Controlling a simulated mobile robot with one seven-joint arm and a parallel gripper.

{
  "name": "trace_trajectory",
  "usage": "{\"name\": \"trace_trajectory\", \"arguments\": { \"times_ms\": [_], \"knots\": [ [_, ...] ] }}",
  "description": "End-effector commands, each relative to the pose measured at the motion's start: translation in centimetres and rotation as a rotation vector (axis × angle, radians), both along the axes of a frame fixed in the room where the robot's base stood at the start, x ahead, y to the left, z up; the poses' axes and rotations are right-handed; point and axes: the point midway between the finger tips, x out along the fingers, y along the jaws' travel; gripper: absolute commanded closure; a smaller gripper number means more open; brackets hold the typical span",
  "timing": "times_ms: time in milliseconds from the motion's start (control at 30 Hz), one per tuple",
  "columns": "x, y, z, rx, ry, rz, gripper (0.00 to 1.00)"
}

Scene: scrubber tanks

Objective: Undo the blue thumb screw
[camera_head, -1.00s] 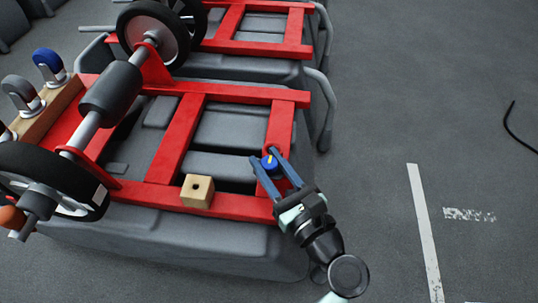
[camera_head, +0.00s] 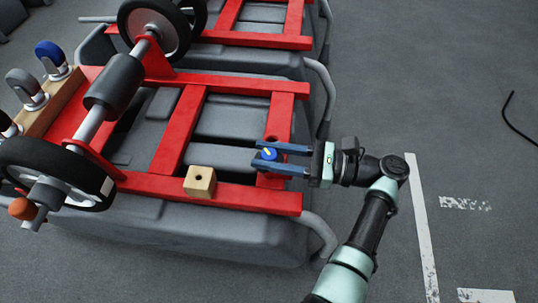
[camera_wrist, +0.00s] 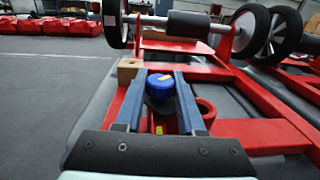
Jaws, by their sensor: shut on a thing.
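The blue thumb screw (camera_head: 269,154) has a round blue head with a yellow mark. It sits between the blue fingers of my gripper (camera_head: 262,156), which is shut on it. In the wrist view the screw head (camera_wrist: 160,87) is between the two fingertips (camera_wrist: 159,84), with a small yellow patch showing below it.
A wooden block with a hole (camera_head: 200,184) stands on the red frame (camera_head: 240,199), left of my gripper. A wheeled axle (camera_head: 112,88) and a wooden rack (camera_head: 55,106) with several knobs lie further left. Open floor (camera_head: 440,90) is to the right.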

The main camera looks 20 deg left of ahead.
Motion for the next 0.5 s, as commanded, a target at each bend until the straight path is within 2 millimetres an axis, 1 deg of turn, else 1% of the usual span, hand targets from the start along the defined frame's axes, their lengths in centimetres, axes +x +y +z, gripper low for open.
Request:
{"name": "trace_trajectory", "arguments": {
  "times_ms": [33,500],
  "knots": [
    [-0.02,-0.03,-0.73,-0.008,0.005,0.026,1.0],
    [-0.01,-0.05,-1.29,-0.013,0.006,0.246,1.0]
  ]
}}
